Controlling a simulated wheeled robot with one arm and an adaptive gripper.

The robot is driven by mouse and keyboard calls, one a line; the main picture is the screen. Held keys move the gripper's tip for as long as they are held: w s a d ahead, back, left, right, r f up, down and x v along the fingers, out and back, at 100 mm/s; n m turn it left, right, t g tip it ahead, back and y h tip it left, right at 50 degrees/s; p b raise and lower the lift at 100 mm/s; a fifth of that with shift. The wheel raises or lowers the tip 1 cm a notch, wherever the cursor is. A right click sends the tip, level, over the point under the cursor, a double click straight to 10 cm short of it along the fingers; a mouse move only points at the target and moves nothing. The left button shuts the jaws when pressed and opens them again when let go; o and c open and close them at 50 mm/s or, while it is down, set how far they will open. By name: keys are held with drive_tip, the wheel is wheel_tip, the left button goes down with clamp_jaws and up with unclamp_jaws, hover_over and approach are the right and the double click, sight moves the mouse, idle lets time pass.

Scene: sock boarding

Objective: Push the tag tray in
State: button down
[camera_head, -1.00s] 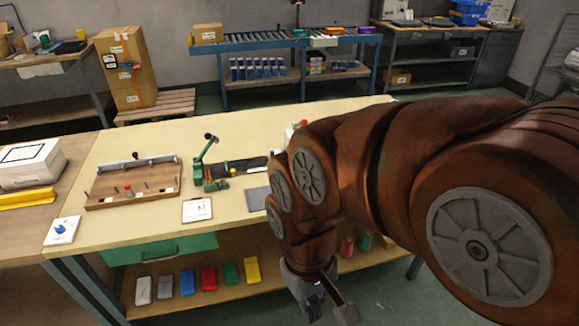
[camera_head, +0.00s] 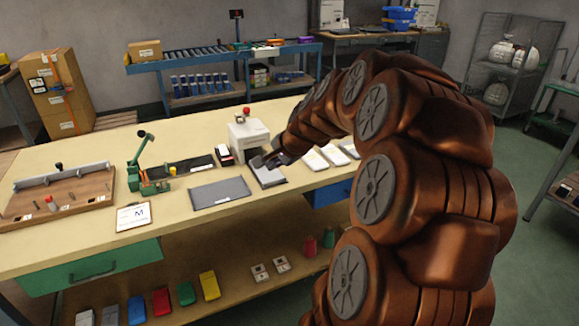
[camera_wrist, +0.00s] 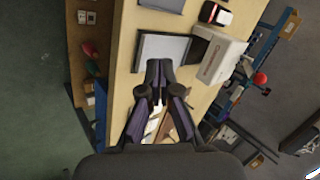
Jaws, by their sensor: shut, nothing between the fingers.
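A flat, dark-rimmed tray with a pale inside (camera_head: 270,180), which looks like the tag tray, lies on the table in front of a white machine (camera_head: 248,142) with a red knob. In the wrist view the tray (camera_wrist: 180,46) lies beyond my fingertips, beside the white machine (camera_wrist: 219,58). My gripper (camera_head: 264,161) is over the tray's far part in the head view. In the wrist view my gripper (camera_wrist: 160,66) is shut and empty, its tips at the tray's near edge. I cannot tell whether they touch it. The fingers hide part of that edge.
A dark grey mat (camera_head: 220,193) lies left of the tray. A green press (camera_head: 146,170) and a wooden board (camera_head: 60,196) stand further left. White cards (camera_head: 326,157) lie right of my gripper. A blue drawer (camera_head: 330,193) is under the tabletop.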

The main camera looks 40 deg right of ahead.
drive_tip(key=s+d+f+m+h+b, duration=0.15)
drive_tip(key=d+m, duration=0.25)
drive_tip(key=d, duration=0.7)
drive_tip(key=shift+t+h, duration=0.35)
drive_tip(key=shift+t, duration=0.05)
drive_tip(key=x, duration=1)
drive_tip(key=shift+w+d, duration=0.15)
drive_tip(key=shift+d, duration=0.05)
drive_tip(key=shift+w+d+r, duration=0.1)
drive_tip(key=shift+w+d, duration=0.05)
drive_tip(key=shift+w, duration=0.35)
drive_tip(key=shift+w+d+r, duration=0.1)
drive_tip(key=shift+w+d, duration=0.1)
drive_tip(key=shift+w, duration=0.25)
drive_tip(key=shift+w+d, duration=0.3)
drive_tip(key=shift+w, duration=0.55)
